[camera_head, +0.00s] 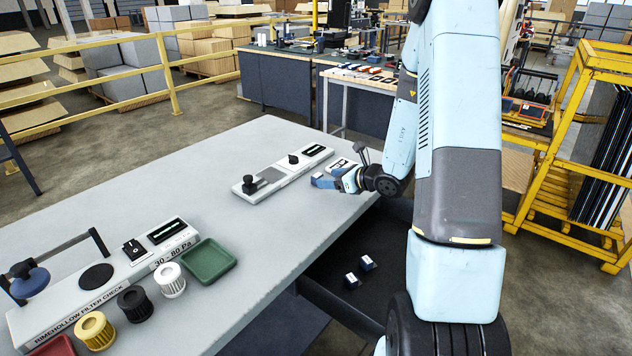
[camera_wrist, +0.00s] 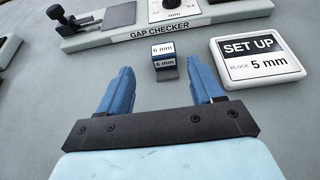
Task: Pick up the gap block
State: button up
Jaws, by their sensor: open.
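The gap block, a small block with blue-and-white "6 mm" faces and a grey lower part (camera_wrist: 164,61), stands on the grey table in the wrist view. My gripper (camera_wrist: 160,76) is open and empty, its two blue fingers pointing toward the block, which shows between and just beyond the fingertips. I see no contact. In the head view my gripper (camera_head: 328,181) is low over the table's right side; I cannot make out the block there. The white gap checker (camera_head: 262,186) lies beyond the block, also in the wrist view (camera_wrist: 110,37). A sign reading "SET UP BLOCK 5 mm" (camera_wrist: 257,60) lies right of the block.
Two small white-and-dark blocks (camera_head: 352,280) (camera_head: 367,263) lie on a dark surface below the table edge. A filter check station (camera_head: 110,283), several filter cups and a green tray (camera_head: 209,262) are at the front left. The middle of the table (camera_head: 150,180) is clear.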

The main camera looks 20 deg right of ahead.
aim_at(321, 177)
jog(key=x, duration=0.4)
jog(key=shift+w, duration=0.25)
jog(key=shift+c, duration=0.2)
jog(key=c, duration=1.1)
jog(key=shift+c, duration=0.2)
